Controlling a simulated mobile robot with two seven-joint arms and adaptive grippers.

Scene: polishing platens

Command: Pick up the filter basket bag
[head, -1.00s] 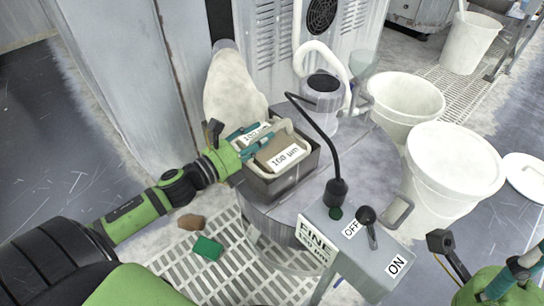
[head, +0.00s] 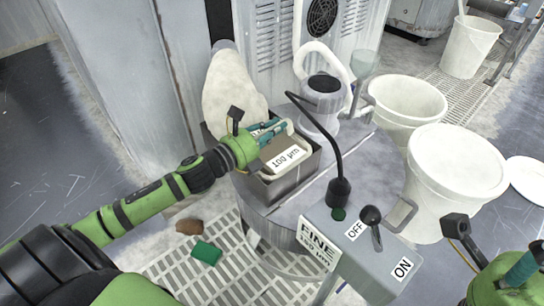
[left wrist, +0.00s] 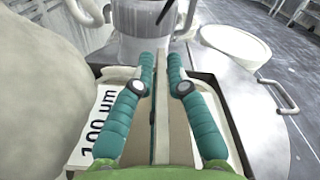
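Filter pieces with pale rims and a "100 µm" label (head: 287,158) sit in a grey open box (head: 275,187) on the round platen. A label also shows in the left wrist view (left wrist: 98,122). A large pale, soft-looking bag (head: 232,85) stands behind the box. I cannot tell which of these is the filter basket bag. My left gripper (head: 276,128) is over the box's back left. In the left wrist view its teal fingers (left wrist: 160,75) are close together on either side of narrow brownish surfaces; contact is unclear. My right gripper (head: 522,270) is partly visible at lower right.
A grey control box (head: 350,245) with a black lever and a thin curved black lamp (head: 330,135) stand in front. White buckets (head: 455,165) are at the right. A steel jug (head: 323,95) is behind the box. A green block (head: 206,253) lies on the floor grating.

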